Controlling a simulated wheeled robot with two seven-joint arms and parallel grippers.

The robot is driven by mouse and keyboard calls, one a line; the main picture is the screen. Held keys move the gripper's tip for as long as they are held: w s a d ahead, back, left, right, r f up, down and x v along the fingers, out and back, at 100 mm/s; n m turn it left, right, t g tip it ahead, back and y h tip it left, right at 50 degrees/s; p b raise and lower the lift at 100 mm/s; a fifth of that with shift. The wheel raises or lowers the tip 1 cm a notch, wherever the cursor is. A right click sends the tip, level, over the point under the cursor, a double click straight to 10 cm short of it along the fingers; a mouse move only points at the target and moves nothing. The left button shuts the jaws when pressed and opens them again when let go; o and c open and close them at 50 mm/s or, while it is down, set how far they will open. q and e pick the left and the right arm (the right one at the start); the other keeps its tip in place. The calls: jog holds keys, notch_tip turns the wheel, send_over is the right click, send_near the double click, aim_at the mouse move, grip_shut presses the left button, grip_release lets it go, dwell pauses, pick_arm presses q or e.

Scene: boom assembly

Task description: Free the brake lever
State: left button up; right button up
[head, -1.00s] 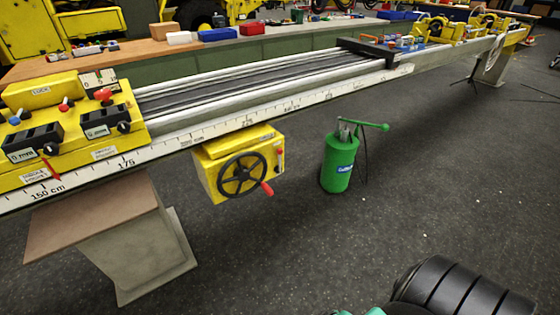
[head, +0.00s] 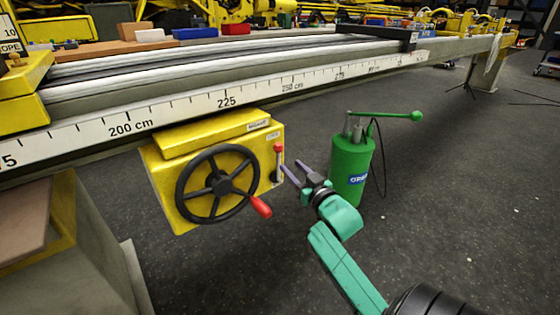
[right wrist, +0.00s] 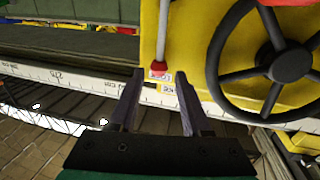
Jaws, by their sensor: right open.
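The brake lever (head: 278,163) is a thin metal stick with a red knob on the right side of the yellow box (head: 178,202). It stands roughly upright. In the right wrist view the lever (right wrist: 164,35) appears inverted, its red knob lying between the fingertips in the picture. My right gripper (head: 290,170) is open and empty, just right of the lever. In the right wrist view its fingers (right wrist: 159,76) point at the knob. Whether they touch it I cannot tell. My left gripper is not in view.
A black handwheel (head: 217,184) with a red handle (head: 261,207) sits on the box front, left of the lever. A green pump (head: 351,167) stands just behind my right gripper. The long scaled beam (head: 180,115) runs above.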

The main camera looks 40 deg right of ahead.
aim_at(279, 154)
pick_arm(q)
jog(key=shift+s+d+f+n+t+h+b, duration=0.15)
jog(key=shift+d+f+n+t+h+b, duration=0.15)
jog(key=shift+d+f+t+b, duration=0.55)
pick_arm(e)
jog(key=x, duration=0.8)
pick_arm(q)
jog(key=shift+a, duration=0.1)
pick_arm(e)
jog(key=shift+c, duration=0.3)
grip_shut()
jog(key=shift+r, duration=0.15)
